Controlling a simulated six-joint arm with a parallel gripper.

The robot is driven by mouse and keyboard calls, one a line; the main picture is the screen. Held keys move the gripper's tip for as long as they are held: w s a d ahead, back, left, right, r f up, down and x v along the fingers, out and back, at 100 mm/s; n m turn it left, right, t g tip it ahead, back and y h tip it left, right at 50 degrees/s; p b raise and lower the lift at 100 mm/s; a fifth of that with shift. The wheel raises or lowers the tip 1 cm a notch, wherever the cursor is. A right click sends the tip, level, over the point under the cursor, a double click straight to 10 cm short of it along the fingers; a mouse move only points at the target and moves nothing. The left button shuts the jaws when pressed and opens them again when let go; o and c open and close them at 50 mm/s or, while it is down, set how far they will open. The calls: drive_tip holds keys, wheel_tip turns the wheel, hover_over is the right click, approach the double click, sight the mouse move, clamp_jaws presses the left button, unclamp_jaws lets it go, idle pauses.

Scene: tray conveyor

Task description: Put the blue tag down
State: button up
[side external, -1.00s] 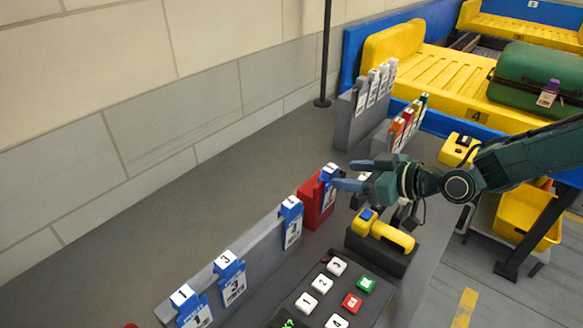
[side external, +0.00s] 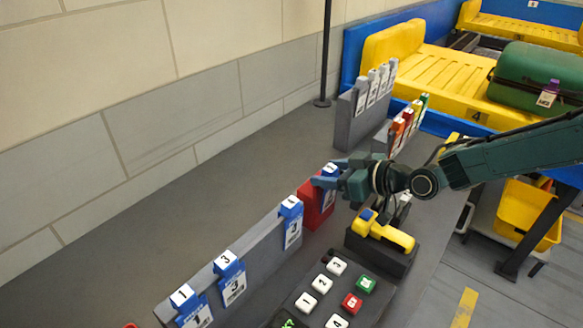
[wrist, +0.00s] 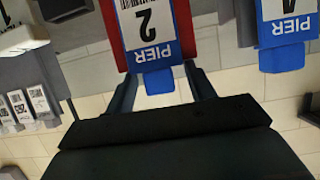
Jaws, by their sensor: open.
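A blue tag with a white label reading PIER 2 (wrist: 150,40) stands at the red holder (side external: 312,208); in the side view the tag (side external: 328,187) is partly covered by my fingers. My gripper (side external: 332,173) is open at the tag's upper end. In the wrist view, the fingers of my gripper (wrist: 163,88) lie on either side of the tag's blue end, with gaps showing. The red holder also shows behind the tag in the wrist view (wrist: 112,30).
A grey rack (side external: 262,238) holds several other blue tags at the front left. A yellow scanner (side external: 385,232) on a dark base and a keypad (side external: 320,300) are close by. Racks of white tags (side external: 375,85) and coloured tags (side external: 408,120) stand behind. The counter's wall side is clear.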

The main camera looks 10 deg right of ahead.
drive_tip(key=shift+w+a+f, duration=0.15)
drive_tip(key=shift+w, duration=0.05)
drive_tip(key=shift+c, duration=0.4)
drive_tip(key=c, duration=1.1)
drive_tip(key=shift+r, duration=0.95)
drive_tip(key=r, duration=0.5)
drive_tip(key=shift+s+d+r, duration=0.2)
drive_tip(key=shift+s+d, duration=0.1)
drive_tip(key=shift+d, duration=0.05)
drive_tip(key=s+d, duration=0.9)
drive_tip(key=shift+s+d+f, duration=0.1)
drive_tip(key=shift+s+d, duration=0.2)
drive_tip(key=shift+s, duration=0.05)
